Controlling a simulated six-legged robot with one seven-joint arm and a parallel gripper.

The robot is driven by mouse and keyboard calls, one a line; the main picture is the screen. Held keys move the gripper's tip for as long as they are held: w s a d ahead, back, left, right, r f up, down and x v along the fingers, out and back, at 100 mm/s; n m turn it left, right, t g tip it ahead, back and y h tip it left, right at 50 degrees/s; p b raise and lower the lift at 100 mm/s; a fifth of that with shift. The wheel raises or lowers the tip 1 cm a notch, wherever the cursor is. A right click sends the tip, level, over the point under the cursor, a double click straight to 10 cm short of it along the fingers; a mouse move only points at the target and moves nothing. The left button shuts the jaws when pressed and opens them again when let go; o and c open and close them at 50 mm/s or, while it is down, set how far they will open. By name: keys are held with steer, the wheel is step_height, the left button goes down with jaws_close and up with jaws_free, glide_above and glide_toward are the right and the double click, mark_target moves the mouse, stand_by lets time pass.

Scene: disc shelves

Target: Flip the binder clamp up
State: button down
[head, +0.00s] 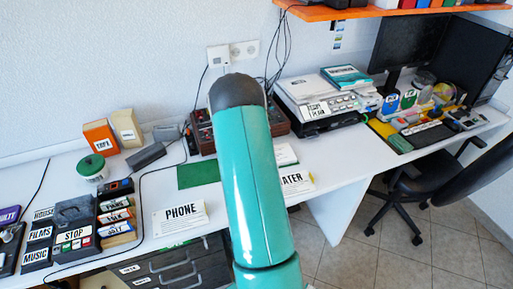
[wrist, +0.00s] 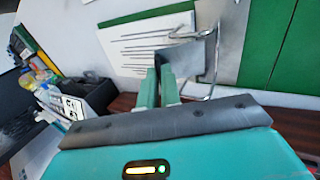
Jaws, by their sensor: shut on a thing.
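The binder clamp (wrist: 190,56) shows in the wrist view as a grey metal body with thin wire handles, at the edge of a white lined paper (wrist: 135,38). One wire handle loops out to the right and down. My gripper (wrist: 159,73) has its two green fingers close together at the clamp's left side, shut on part of it. The exact part between the fingertips is too small to tell. In the head view my arm hides the gripper and the clamp.
In the wrist view, a green board (wrist: 266,40) stands to the right. In the head view, a white desk (head: 222,212) carries a phone card (head: 180,217), labelled boxes at the left and a printer (head: 325,98). An orange shelf (head: 345,13) hangs above.

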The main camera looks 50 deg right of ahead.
steer(key=w+a+g+h, duration=0.1)
steer(key=h, duration=0.1)
steer(key=w+a+g+h, duration=0.1)
steer(key=g+h, duration=0.1)
steer(key=shift+a+r, duration=0.35)
steer(key=shift+w+a+f+g+h, duration=0.1)
steer(key=shift+w+a+g+h, duration=0.2)
steer(key=shift+g+h, duration=0.35)
steer(key=shift+w+a+f+g+h, duration=0.1)
steer(key=shift+w+a+g+h, duration=0.15)
steer(key=shift+a+g+h, duration=0.4)
steer(key=shift+w+a+f+g+h, duration=0.15)
steer(key=shift+w+g+h, duration=0.15)
steer(key=shift+h, duration=0.6)
steer(key=c, duration=1.6)
jaws_free()
steer(key=shift+a, duration=0.1)
steer(key=v, duration=1.3)
steer(key=shift+w+a, duration=0.2)
steer(key=shift+a, duration=0.1)
